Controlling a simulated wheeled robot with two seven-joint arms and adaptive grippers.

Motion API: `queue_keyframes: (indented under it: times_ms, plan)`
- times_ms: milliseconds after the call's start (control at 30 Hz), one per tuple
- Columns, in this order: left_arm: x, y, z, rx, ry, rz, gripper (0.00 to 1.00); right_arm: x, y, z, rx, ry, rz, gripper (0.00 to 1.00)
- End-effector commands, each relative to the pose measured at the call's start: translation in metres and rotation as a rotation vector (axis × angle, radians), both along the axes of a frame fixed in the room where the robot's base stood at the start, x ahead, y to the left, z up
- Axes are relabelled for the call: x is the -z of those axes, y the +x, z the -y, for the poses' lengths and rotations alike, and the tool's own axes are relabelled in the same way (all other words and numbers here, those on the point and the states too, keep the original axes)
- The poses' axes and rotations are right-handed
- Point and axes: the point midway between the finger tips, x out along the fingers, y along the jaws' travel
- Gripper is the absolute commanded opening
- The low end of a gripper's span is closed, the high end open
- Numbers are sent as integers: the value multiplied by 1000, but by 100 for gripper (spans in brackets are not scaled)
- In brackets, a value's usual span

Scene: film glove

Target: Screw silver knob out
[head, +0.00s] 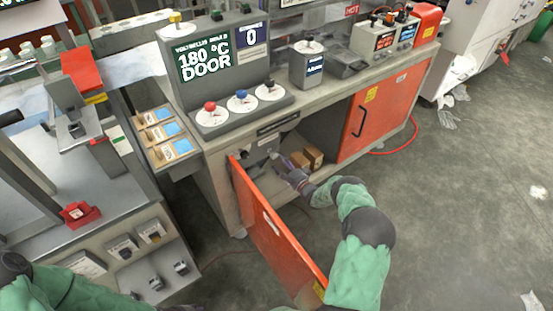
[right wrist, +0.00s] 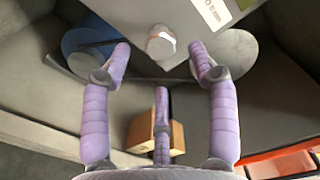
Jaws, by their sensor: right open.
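The silver knob (right wrist: 161,42) is a faceted, shiny piece on the underside or face of a grey housing (right wrist: 130,15), at the top middle of the right wrist view. My right gripper (right wrist: 160,62) has purple fingers, two flanking the knob left and right and one below it. They stand apart and hold nothing; I see no contact with the knob. In the head view my right gripper (head: 281,163) reaches into the open cabinet under the bench, and the knob is too small to make out there. My left gripper is out of view; only part of my left arm shows.
The orange cabinet door (head: 268,225) stands open, left of my right forearm. Brown boxes (head: 313,156) lie inside the cabinet; one (right wrist: 178,136) shows behind the lower finger. A blue disc (right wrist: 85,48) is left of the knob.

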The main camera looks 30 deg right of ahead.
Motion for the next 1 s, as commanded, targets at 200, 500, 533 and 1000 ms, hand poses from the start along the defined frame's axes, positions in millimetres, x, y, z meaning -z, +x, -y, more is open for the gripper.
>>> queue_keyframes:
  times_ms: [200, 500, 533, 1000]
  plan:
    - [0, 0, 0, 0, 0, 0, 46, 0, -37, 4, 1, 0, 0, 60]
    - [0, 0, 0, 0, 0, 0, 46, 0, -53, 4, -1, 0, 1, 60]
    - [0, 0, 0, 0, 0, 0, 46, 0, -53, 4, -1, 0, 1, 60]
    - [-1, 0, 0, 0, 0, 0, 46, -1, -52, 4, -1, 0, 0, 60]
